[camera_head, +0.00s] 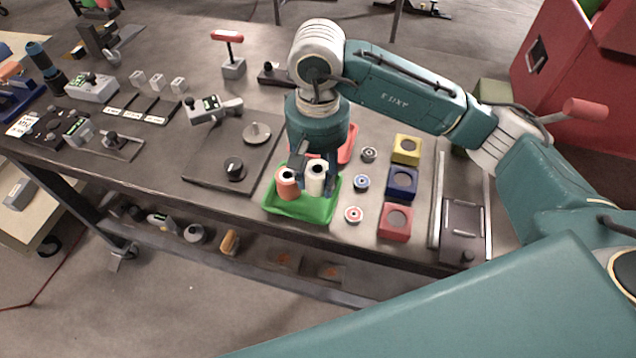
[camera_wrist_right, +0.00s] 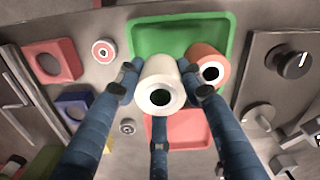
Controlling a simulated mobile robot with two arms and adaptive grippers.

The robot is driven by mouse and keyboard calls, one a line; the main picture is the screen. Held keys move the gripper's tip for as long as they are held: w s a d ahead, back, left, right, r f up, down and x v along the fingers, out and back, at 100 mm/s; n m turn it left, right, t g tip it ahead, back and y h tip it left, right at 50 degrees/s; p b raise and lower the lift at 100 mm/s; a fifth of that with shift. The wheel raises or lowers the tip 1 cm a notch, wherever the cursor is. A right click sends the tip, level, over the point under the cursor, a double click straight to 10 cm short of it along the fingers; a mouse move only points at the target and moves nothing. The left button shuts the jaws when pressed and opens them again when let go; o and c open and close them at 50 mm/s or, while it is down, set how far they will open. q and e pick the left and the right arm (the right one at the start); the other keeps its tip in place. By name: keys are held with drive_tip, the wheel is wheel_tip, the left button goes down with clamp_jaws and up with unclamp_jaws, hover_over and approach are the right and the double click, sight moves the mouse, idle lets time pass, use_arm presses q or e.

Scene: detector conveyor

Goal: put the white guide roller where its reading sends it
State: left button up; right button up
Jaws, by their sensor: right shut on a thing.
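The white guide roller (camera_head: 316,180) is between the fingers of my right gripper (camera_head: 310,178), over the green tray (camera_head: 318,213). In the right wrist view the white roller (camera_wrist_right: 160,88) sits upright, its dark bore facing the camera, with the blue fingers of my right gripper (camera_wrist_right: 158,85) closed around it. An orange roller (camera_head: 287,184) stands beside it at the green tray; in the wrist view that orange roller (camera_wrist_right: 208,68) is right next to a finger. I cannot tell whether the white roller touches the tray floor. My left gripper is not in view.
A red tray (camera_head: 347,145) lies behind the green one. Yellow (camera_head: 406,143), blue (camera_head: 402,178) and red (camera_head: 395,229) square blocks with round recesses stand to the right, with small round pieces (camera_head: 362,182) beside them. A dark plate with two knobs (camera_head: 215,170) lies left.

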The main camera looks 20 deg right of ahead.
sight(318, 198)
wheel_tip(318, 198, down, 4)
drive_tip(key=shift+r+p, duration=0.1)
drive_tip(key=shift+p, duration=0.4)
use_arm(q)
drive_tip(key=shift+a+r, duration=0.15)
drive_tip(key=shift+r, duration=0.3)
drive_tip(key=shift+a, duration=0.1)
use_arm(e)
drive_tip(key=shift+f+b, duration=0.3)
drive_tip(key=shift+b, duration=0.05)
drive_tip(key=o, duration=1.1)
drive_tip(key=shift+r, duration=0.1)
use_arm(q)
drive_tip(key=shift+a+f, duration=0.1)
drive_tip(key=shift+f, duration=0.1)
